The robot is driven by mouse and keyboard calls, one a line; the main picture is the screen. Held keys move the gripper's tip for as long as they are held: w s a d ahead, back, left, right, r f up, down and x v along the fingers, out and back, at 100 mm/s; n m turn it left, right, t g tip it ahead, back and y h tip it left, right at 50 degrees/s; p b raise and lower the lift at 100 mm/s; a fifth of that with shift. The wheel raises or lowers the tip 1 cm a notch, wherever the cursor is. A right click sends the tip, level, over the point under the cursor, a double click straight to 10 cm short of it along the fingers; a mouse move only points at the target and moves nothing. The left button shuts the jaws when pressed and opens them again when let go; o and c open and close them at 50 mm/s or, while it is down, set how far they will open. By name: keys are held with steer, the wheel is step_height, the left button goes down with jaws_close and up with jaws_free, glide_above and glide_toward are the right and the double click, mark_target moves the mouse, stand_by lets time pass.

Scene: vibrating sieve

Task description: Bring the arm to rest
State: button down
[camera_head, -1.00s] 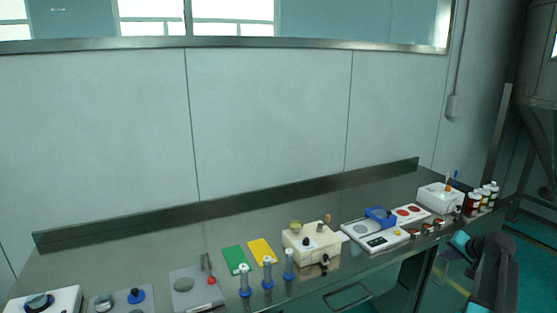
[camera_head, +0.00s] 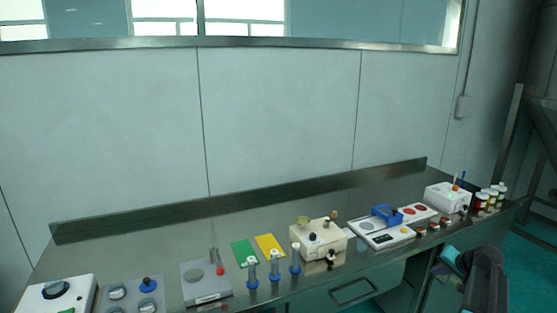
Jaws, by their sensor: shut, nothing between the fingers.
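My arm (camera_head: 484,281) shows at the bottom right, a dark link with a teal part at its upper left. It stands in front of the bench's right end, and its lower part runs out of the frame. I cannot make out my gripper or its fingers in this view.
A long dark metal bench (camera_head: 170,235) runs along the wall. It carries a grey plate (camera_head: 205,290), green (camera_head: 245,253) and yellow (camera_head: 270,246) cards, several blue-based cylinders, a cream device (camera_head: 318,240), a scale (camera_head: 382,236) with a blue tray, a white box (camera_head: 446,198) and bottles (camera_head: 488,199).

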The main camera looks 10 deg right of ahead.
steer(key=s+a+f+n+g+y+b, duration=0.1)
steer(key=s+a+f+n+g+y, duration=0.2)
steer(key=a+f, duration=1.25)
steer(key=s+a+f+n+g+b, duration=0.15)
steer(key=s+a+f+g, duration=0.3)
steer(key=a+f, duration=1.15)
steer(key=s+a+f+n+g, duration=0.2)
steer(key=s+a+f, duration=0.2)
steer(key=s, duration=0.5)
steer(key=s+a+f+n+g+h, duration=0.1)
steer(key=s+a+f, duration=0.3)
steer(key=s+a, duration=0.4)
steer(key=s+a+f+n+g+h, duration=0.1)
steer(key=s+a+f+n+g, duration=0.2)
steer(key=s, duration=0.8)
step_height(320, 180, down, 2)
steer(key=a, duration=0.3)
steer(key=shift+s+d+g, duration=0.1)
steer(key=shift+d+g, duration=0.1)
steer(key=shift+g, duration=0.05)
